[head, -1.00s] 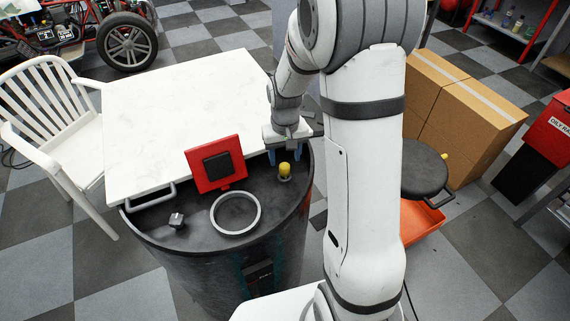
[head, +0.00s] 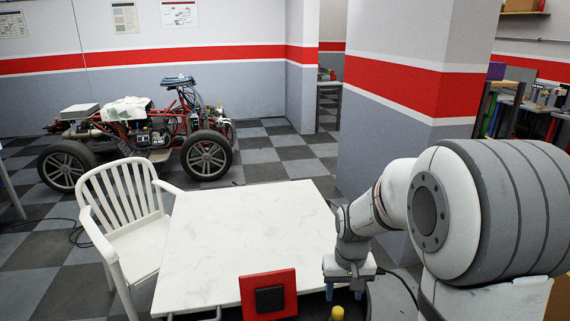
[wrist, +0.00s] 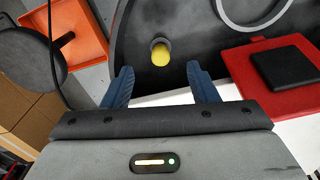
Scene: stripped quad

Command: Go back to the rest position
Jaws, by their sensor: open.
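My gripper (head: 344,292) is at the lower right of the head view, above the drum top beside the white table's right edge. In the wrist view my gripper (wrist: 160,72) has its two blue fingers spread apart with nothing between them. A yellow-topped peg (wrist: 161,54) stands on the dark drum top (wrist: 133,30), just beyond the fingertips and apart from them. The peg's yellow top (head: 337,313) shows at the head view's bottom edge.
A red plate with a black square (head: 268,295) stands near the white table (head: 250,235). A white chair (head: 125,215) is on the left. A grey ring (wrist: 255,8), an orange tray (wrist: 84,40) and a cardboard box (wrist: 20,110) lie around. A pillar (head: 405,110) rises behind my arm.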

